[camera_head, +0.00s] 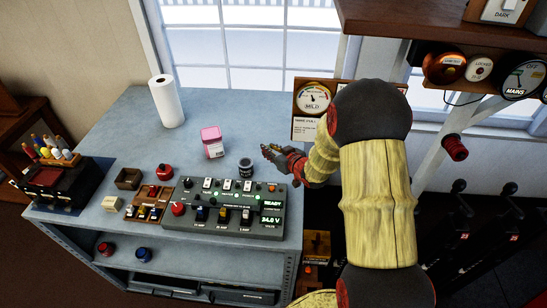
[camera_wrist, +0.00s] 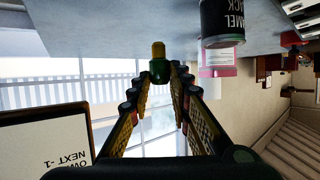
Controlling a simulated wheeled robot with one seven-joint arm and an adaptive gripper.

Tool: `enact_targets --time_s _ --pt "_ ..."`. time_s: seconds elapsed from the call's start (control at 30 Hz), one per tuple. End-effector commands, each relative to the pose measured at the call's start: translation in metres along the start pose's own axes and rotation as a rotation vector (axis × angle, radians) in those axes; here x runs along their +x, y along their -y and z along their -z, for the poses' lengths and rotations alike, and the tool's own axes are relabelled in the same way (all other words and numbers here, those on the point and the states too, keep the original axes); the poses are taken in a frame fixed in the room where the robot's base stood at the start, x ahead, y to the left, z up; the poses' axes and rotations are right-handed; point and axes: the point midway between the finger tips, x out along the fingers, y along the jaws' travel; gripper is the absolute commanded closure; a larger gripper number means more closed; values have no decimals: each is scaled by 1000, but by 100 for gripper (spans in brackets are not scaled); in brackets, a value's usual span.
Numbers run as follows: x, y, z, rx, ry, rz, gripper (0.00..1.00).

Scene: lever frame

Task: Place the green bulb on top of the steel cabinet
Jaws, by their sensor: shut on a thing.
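The steel cabinet (camera_head: 118,130) is blue-grey with a broad flat top, left of centre in the head view. Its top also shows upside down in the wrist view (camera_wrist: 100,28). My gripper (camera_head: 266,150) is over the cabinet's right part, beside a dark enamel can (camera_head: 245,168). In the wrist view, the fingertips are shut on the green bulb (camera_wrist: 159,75), which has a yellow end pointing away from the palm. In the head view the bulb is too small to make out clearly. I cannot tell whether it touches the cabinet top.
A pink tin (camera_head: 212,142) and a paper roll (camera_head: 167,101) stand farther back on the cabinet. A control panel (camera_head: 225,207) fills its front right, with a small wooden box (camera_head: 128,179) to the left. A gauge board (camera_head: 314,108) is behind my arm. The left back top is clear.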

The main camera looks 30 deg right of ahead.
Motion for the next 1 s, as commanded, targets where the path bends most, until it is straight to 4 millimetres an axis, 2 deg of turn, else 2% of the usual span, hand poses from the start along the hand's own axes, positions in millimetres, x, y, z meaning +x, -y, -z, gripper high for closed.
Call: enact_targets --time_s 0.1,0.4,0.6,0.97,1.0 --pt "10 -14 -13 -1 -2 -1 98" --pt "20 -27 -27 -1 -1 -1 98" --pt "31 -26 -52 -1 -1 1 98" --pt "32 -26 -55 -2 -2 0 98" --pt "32 -26 -56 -2 -2 0 80"
